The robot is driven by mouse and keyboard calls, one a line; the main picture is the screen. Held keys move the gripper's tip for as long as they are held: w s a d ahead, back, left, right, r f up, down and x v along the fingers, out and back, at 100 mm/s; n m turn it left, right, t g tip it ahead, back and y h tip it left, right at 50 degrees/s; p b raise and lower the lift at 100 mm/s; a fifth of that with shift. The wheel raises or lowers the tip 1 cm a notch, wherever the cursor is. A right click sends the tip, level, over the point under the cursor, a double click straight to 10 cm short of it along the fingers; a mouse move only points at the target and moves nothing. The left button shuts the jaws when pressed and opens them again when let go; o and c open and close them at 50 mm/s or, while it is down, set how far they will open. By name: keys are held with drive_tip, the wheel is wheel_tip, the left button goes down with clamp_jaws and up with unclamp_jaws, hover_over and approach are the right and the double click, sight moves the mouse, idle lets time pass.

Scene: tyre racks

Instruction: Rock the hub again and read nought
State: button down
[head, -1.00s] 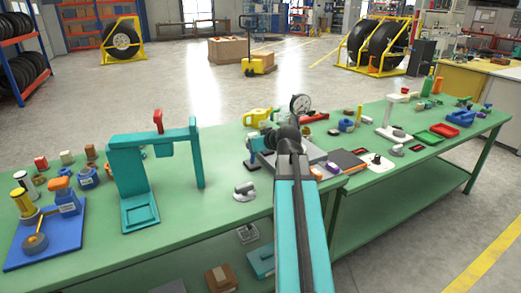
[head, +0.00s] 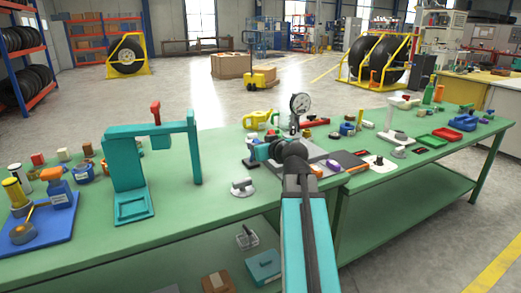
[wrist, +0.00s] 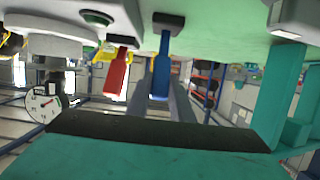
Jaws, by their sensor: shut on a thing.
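My gripper (head: 258,152) is low at the plate's left side, beside the gauge and partly hidden by my dark wrist joint. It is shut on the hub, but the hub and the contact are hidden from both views.
A teal press frame (head: 195,150) with a red knob stands to the left. A yellow can (head: 257,118) is behind my gripper. A small grey-white piece (head: 243,187) lies in front. Red (head: 447,133) and green trays are at the right.

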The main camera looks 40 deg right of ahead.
drive_tip(key=shift+s+f, duration=0.1)
drive_tip(key=shift+s, duration=0.05)
drive_tip(key=c, duration=1.6)
unclamp_jaws()
drive_tip(key=shift+o, duration=0.2)
drive_tip(key=shift+s, duration=0.1)
drive_tip(key=b+v, duration=1)
drive_tip(key=v, duration=0.3)
drive_tip(key=shift+s, duration=0.25)
drive_tip(key=shift+a, duration=0.1)
